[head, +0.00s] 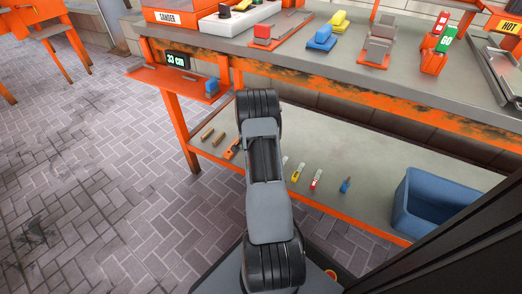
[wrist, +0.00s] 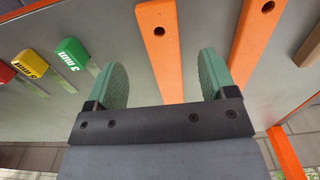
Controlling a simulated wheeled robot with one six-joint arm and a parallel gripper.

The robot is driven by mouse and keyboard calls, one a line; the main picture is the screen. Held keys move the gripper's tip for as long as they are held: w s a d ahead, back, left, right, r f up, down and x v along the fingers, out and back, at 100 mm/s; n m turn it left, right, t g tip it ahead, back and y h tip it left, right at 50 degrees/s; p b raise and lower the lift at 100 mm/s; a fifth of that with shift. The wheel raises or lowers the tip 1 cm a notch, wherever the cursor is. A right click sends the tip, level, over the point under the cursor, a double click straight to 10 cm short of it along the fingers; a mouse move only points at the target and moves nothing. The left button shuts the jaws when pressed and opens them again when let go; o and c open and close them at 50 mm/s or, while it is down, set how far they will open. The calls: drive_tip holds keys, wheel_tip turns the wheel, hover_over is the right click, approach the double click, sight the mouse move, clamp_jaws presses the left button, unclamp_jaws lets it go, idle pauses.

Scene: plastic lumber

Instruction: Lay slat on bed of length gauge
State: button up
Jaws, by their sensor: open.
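The length gauge shows in the head view as an orange bed (head: 160,77) off the bench's left end, with a display (head: 177,60) reading 33 cm and a blue block (head: 211,87) at its right end. In the wrist view, my open gripper (wrist: 215,72) has green-padded fingers spread around an orange slat (wrist: 160,55), which lies on a grey surface. The slat has a hole near its far end, and its near end is hidden behind the gripper. A second orange slat (wrist: 250,45) passes beside the right finger. My arm hides the gripper in the head view.
Handles lie left of the slats in the wrist view: green 3 mm (wrist: 75,52), yellow 5 mm (wrist: 30,64) and red (wrist: 6,73). A blue bin (head: 405,215) stands on the lower shelf. Several tools crowd the bench top (head: 285,60). Paved floor is clear at left.

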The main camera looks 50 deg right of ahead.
drive_tip(key=shift+f+b, duration=1.35)
drive_tip(key=shift+f, duration=1.9)
drive_tip(key=shift+c, duration=0.4)
drive_tip(key=shift+r, duration=0.1)
drive_tip(key=c, duration=1)
